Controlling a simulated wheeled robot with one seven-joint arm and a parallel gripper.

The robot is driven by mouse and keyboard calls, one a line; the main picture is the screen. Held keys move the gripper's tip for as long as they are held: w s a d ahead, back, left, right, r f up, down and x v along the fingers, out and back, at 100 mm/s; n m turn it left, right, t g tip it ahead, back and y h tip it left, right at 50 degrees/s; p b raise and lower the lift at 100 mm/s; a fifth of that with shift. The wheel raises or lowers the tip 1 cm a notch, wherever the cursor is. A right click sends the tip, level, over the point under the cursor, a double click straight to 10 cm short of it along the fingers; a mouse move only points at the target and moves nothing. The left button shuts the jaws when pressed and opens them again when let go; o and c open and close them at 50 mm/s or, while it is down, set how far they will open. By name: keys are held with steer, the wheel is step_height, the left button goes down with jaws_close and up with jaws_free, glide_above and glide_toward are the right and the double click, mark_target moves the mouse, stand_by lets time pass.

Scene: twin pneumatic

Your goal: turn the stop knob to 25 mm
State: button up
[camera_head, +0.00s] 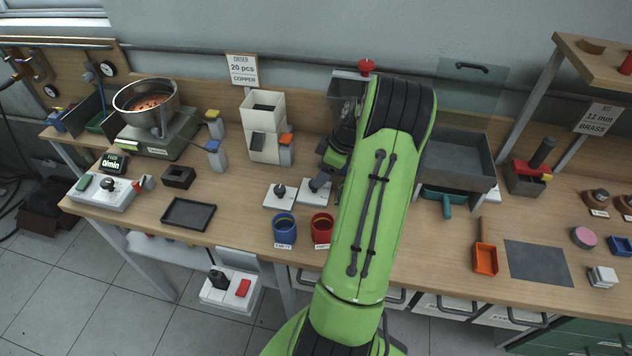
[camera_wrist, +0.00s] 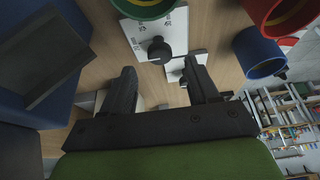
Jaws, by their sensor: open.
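Two white plates stand side by side on the bench behind the cups. The left plate (camera_head: 270,203) carries a dark knob (camera_head: 280,190).
A blue cup (camera_head: 284,228) and a red cup (camera_head: 322,226) stand at the bench's front edge. A white hopper (camera_head: 264,128) stands behind the plates, and a black tray (camera_head: 188,214) lies left. A grey bin (camera_head: 455,163) stands right of my arm.

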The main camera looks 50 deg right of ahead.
steer(key=x, duration=0.4)
steer(key=shift+f, duration=0.15)
steer(key=c, duration=1)
steer(key=shift+b, duration=0.3)
steer(key=m+h+b, duration=0.1)
steer(key=m, duration=0.2)
steer(key=m+h+b, duration=0.1)
steer(key=m+b, duration=0.1)
steer(key=m, duration=0.1)
steer(key=shift+a+t+h+b, duration=0.2)
steer(key=shift+t+h+b, duration=0.1)
steer(key=m+h+b, duration=0.1)
steer(key=m, duration=0.1)
steer(key=m+b, duration=0.1)
steer(key=m, duration=0.2)
steer(key=shift+w+a+m+g+h, duration=0.1)
steer(key=shift+m+g+h, duration=0.2)
steer(key=shift+g+h, duration=0.1)
